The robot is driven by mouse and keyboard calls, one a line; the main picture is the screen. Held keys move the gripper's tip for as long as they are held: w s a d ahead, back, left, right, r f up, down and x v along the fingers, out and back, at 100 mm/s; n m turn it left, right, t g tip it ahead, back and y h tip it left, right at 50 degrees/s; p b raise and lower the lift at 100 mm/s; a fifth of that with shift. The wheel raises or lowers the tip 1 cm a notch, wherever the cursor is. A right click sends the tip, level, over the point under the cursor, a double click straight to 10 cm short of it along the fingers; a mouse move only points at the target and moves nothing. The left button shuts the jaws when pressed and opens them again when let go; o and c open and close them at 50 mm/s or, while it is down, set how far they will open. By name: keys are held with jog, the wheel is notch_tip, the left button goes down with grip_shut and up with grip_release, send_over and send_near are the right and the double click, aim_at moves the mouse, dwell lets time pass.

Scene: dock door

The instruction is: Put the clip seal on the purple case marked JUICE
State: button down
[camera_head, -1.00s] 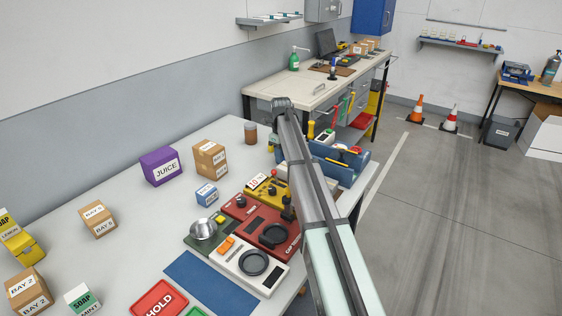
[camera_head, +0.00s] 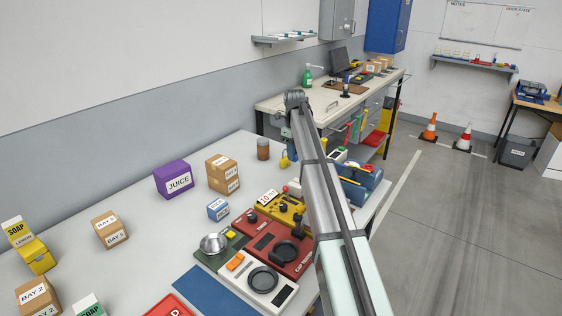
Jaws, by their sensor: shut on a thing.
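The purple case marked JUICE (camera_head: 174,180) stands upright on the grey table near the wall, with its white label facing me. My arm reaches away from me, and its far end bends down behind the forearm. My gripper (camera_head: 286,150) is small and partly hidden there, right of the case and beyond the brown jar. It is shut on a small yellow thing (camera_head: 284,161), which looks like the clip seal. Its exact shape is too small to tell. The gripper and the yellow thing are well apart from the case.
Stacked brown cartons (camera_head: 222,174) and a small blue box (camera_head: 218,209) stand right of the case. The brown jar (camera_head: 263,149) stands near the back edge. Red, yellow and white devices (camera_head: 264,279) and a blue caddy (camera_head: 358,185) fill the right side.

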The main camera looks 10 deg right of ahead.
jog(key=shift+r, duration=0.5)
jog(key=shift+w+a+r, duration=0.1)
jog(key=shift+a, duration=0.25)
jog(key=w+a+r+n, duration=0.1)
jog(key=w+a+r, duration=0.1)
jog(key=a, duration=0.9)
jog(key=w+a+r+n, duration=0.1)
jog(key=a+r, duration=0.2)
jog(key=a, duration=0.7)
jog(key=n, duration=0.3)
send_near(171, 168)
jog(key=shift+w+f, duration=0.15)
jog(key=shift+f, duration=2.6)
jog(key=shift+f, duration=0.15)
jog(key=c, duration=1)
grip_release()
notch_tip(171, 168, up, 12)
jog(key=shift+r, duration=0.2)
